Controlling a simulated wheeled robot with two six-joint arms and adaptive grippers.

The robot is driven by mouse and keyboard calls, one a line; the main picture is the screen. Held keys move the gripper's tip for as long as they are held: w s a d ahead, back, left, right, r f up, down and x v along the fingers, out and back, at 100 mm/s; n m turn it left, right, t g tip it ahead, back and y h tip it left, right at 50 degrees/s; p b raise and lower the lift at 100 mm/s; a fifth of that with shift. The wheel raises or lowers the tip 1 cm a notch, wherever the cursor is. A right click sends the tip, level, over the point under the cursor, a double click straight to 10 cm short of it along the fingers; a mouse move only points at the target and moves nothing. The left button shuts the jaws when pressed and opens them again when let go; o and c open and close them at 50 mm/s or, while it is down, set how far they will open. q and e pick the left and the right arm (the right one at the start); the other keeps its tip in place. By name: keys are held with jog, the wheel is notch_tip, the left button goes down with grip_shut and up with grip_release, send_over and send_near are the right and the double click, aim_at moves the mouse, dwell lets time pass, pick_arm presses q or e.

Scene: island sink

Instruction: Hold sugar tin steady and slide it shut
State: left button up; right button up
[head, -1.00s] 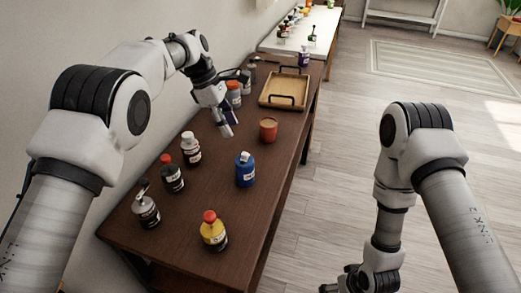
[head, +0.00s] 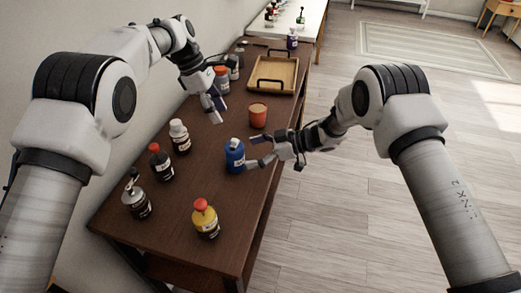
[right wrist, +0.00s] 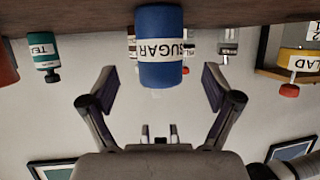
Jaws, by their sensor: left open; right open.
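The blue sugar tin (head: 236,158) stands upright near the table's right edge, with a pale top piece. In the right wrist view, which is upside down, the tin (right wrist: 160,72) shows its white SUGAR label. My right gripper (head: 251,152) is open at the tin's right side, its fingers pointing at it. In the wrist view its fingers (right wrist: 160,84) are spread wide with the tin centred between them in the picture; I cannot tell whether they touch it. My left gripper (head: 216,109) is open and empty above the table, behind the tin.
An orange-red cup (head: 258,116) stands behind the tin, and a wooden tray (head: 258,88) farther back. A yellow bottle (head: 206,220) stands in front.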

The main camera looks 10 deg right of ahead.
aim_at(236, 156)
jog(key=x, duration=0.5)
jog(key=shift+w+a+f, duration=0.15)
jog(key=shift+a+f, duration=0.05)
jog(key=shift+a, duration=0.1)
jog(key=c, duration=1.3)
jog(key=shift+c, duration=0.2)
